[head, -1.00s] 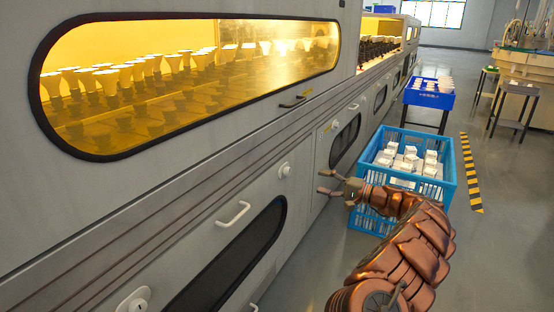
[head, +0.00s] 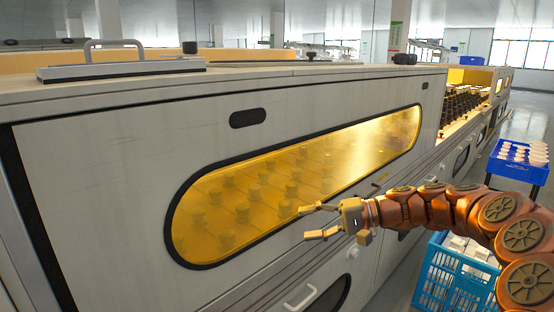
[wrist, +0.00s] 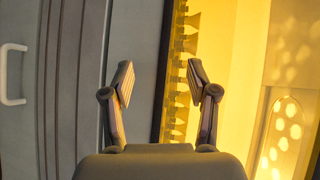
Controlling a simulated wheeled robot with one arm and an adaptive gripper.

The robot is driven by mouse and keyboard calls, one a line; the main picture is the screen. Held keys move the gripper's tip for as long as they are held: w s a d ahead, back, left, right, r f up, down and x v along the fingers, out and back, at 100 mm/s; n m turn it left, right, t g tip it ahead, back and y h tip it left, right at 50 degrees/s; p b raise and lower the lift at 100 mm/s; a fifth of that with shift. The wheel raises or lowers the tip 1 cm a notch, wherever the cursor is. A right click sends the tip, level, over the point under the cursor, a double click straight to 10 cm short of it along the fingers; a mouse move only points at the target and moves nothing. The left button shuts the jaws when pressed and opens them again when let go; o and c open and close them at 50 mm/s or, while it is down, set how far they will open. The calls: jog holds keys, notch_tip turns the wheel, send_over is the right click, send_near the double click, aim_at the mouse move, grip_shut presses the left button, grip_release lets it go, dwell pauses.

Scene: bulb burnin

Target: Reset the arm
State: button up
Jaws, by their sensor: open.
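My gripper (head: 322,221) is open and empty. In the head view it is in front of the lower right part of the long yellow-lit window (head: 250,205) in the grey machine (head: 110,180), pointing left. In the wrist view my gripper (wrist: 160,85) has both fingers spread, with nothing between them. Behind them are the window's dark frame and a row of bulbs (wrist: 180,70) in yellow light. I cannot tell how far the fingertips are from the machine's face.
A blue crate (head: 435,280) of white boxes stands on the floor below my arm. A blue bin (head: 520,165) with pale items is beyond it. A white handle (head: 300,297) sticks out low on the machine. Open floor (head: 525,120) lies at the far right.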

jog(key=s+a+r+n+g+h+p, duration=0.1)
jog(key=s+a+r+g+h+p, duration=0.15)
jog(key=s+r+p, duration=0.6)
jog(key=s+a+r+n+g+h+p, duration=0.1)
jog(key=s+a+r+n+h+p, duration=0.25)
jog(key=s, duration=0.85)
jog(key=s+d+r+m+h+p, duration=0.1)
jog(key=s+d+h+p, duration=0.3)
jog(key=s+d+p, duration=0.4)
jog(key=s+d+r+m+h+p, duration=0.2)
jog(key=s+d+r+h+p, duration=0.2)
jog(key=s+d+p, duration=0.4)
jog(key=s+h+p, duration=0.1)
jog(key=s, duration=0.1)
jog(key=shift+s+r+p, duration=0.3)
jog(key=shift+d, duration=0.1)
